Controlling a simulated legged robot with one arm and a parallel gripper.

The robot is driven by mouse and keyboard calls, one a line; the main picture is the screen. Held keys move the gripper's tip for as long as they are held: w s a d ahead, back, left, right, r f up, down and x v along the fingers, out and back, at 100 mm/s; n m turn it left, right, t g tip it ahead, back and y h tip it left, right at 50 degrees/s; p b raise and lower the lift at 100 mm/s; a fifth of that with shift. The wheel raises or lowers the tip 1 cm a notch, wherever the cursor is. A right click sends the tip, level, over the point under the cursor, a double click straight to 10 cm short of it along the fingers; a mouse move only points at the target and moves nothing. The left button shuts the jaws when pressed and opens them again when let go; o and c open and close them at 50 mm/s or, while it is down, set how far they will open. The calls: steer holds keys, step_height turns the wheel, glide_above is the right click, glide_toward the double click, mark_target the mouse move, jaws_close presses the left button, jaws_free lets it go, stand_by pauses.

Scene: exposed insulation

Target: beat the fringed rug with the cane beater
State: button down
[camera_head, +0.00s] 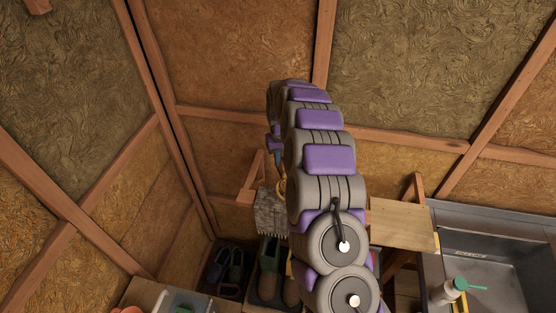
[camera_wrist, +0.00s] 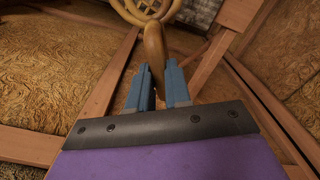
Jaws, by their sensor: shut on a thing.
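The cane beater (camera_wrist: 154,42) shows in the wrist view, its wooden handle between the blue fingers of my gripper (camera_wrist: 159,75). Its looped woven head (camera_wrist: 140,8) is cut off by the top edge of that view. My gripper is shut on the handle. In the head view my arm hides most of the gripper; a small tan part of the beater (camera_head: 281,187) shows beside the arm. The grey fringed rug (camera_head: 270,212) hangs there, its right side hidden by my arm. A grey patterned piece of it (camera_wrist: 202,10) shows behind the beater; I cannot tell if they touch.
A wooden bracket (camera_head: 252,182) juts out by the rug. Shoes (camera_head: 226,268) stand below at the left. A wooden board (camera_head: 402,223) is right of my arm, with a metal sink (camera_head: 490,255) and a white bottle (camera_head: 449,291) further right. Timber-framed insulation walls enclose the corner.

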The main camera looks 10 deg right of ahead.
step_height(320, 180, down, 6)
steer(key=a+b, duration=0.2)
steer(key=a, duration=0.1)
step_height(320, 180, up, 6)
steer(key=p, duration=0.1)
glide_above(278, 170)
steer(key=shift+d, duration=0.15)
steer(key=f+b, duration=0.1)
steer(key=f, duration=0.4)
steer(key=shift+a+f, duration=0.15)
steer(key=shift+a, duration=0.05)
steer(key=shift+a+r+b, duration=0.15)
steer(key=shift+r+b, duration=0.1)
steer(key=shift+r, duration=1.1)
steer(key=shift+a+r+b, duration=0.15)
steer(key=shift+r+b, duration=0.05)
steer(key=shift+r, duration=1.15)
